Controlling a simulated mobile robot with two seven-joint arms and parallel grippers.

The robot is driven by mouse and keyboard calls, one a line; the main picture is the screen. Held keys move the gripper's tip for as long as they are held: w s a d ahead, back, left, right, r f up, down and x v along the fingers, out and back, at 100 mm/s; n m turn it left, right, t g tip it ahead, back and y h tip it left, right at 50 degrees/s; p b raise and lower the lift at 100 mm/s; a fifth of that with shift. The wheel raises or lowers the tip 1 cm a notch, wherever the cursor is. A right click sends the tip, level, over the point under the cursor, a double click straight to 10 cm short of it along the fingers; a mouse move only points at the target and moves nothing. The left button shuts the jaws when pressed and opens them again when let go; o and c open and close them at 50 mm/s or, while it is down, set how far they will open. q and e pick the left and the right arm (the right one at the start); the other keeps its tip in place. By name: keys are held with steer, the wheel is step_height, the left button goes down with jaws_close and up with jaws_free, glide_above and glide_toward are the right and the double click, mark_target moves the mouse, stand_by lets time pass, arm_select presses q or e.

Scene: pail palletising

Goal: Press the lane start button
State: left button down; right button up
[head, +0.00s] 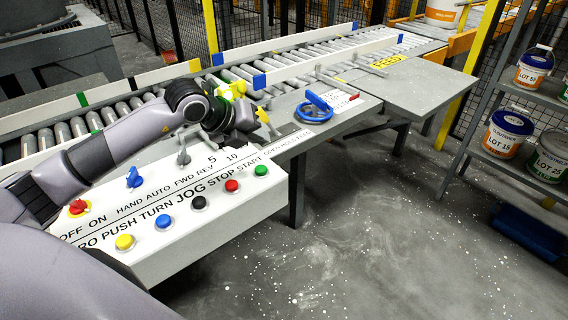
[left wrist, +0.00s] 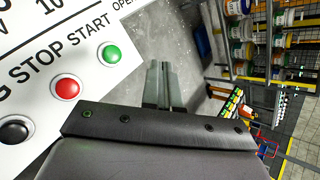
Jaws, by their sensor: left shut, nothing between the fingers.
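The green button (head: 261,170) under the START label is at the right end of the white control panel (head: 210,224). It also shows in the left wrist view (left wrist: 111,54), left of my fingers. My left gripper (head: 242,118) is behind the panel's far edge, above the conveyor side, apart from the green button. In the left wrist view its two fingers (left wrist: 163,86) are together with nothing between them. The red STOP button (head: 232,186) and the black JOG button (head: 199,203) sit left of the green one. My right gripper is not in view.
Blue and yellow buttons and a selector (head: 134,177) share the panel. A blue handwheel (head: 313,106) and small levers stand beyond it. The roller conveyor (head: 290,58) runs behind. A shelf with pails (head: 507,132) is at right. The floor in front is open.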

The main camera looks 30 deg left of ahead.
mark_target(258, 170)
arm_select(q)
steer(key=shift+w+a+r+y, duration=0.35)
steer(key=shift+w+a, duration=0.05)
steer(key=shift+a, duration=0.15)
steer(key=shift+w+a+r+y, duration=0.3)
steer(key=shift+w+a+y, duration=0.05)
steer(key=shift+a, duration=0.2)
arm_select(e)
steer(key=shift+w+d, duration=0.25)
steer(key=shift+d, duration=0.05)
